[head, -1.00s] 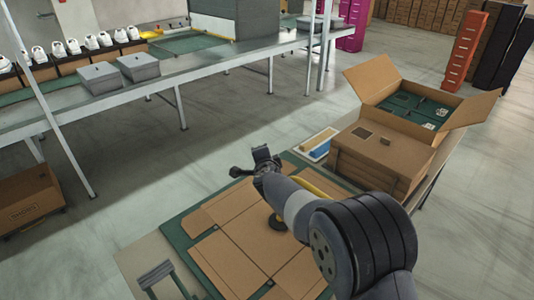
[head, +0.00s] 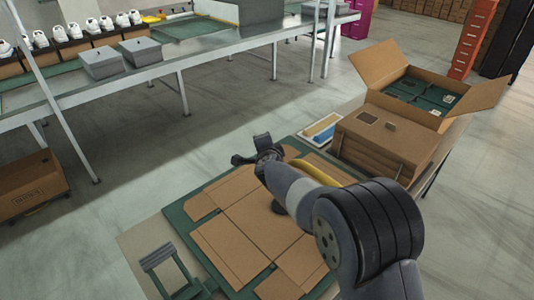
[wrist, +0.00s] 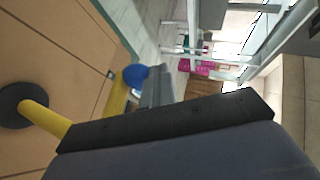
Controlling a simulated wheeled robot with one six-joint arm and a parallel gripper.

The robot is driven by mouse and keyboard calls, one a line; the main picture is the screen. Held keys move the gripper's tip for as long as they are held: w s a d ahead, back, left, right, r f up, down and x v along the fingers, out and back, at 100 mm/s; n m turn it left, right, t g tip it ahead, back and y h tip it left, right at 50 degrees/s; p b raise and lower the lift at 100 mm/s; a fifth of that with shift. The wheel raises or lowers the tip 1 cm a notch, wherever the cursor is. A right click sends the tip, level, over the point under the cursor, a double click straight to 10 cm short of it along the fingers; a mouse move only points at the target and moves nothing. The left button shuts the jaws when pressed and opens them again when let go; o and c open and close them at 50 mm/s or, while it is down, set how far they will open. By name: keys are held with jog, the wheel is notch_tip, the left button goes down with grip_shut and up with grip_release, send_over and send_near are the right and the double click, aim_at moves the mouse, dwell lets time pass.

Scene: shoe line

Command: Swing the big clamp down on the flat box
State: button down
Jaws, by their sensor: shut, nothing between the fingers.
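The flat box (head: 240,245) lies as an unfolded brown cardboard blank on a green board (head: 185,222). The big clamp shows as a yellow arm (head: 312,172), partly hidden behind my arm. Its round black pad (head: 278,208) is over the cardboard; I cannot tell whether it presses on it. In the wrist view the yellow bar (wrist: 45,118) ends in the black pad (wrist: 14,105) over the brown card (wrist: 55,50), and a blue knob (wrist: 135,76) shows beyond. My gripper (head: 257,152) is shut and empty, above the far part of the board, close to the clamp.
A stack of cartons (head: 375,145) and an open box (head: 420,95) stand at the right. A blue tray (head: 322,128) lies beside them. A green frame (head: 170,268) stands at the front left. A long metal bench (head: 130,75) with shoes and grey boxes runs behind, across open floor.

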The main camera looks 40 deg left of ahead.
jog(key=b+v, duration=0.2)
jog(key=v, duration=0.7)
jog(key=shift+s+d, duration=0.15)
jog(key=shift+d, duration=0.15)
jog(key=shift+p+x, duration=1.45)
jog(key=shift+x, duration=3.95)
jog(key=shift+s+d, duration=0.1)
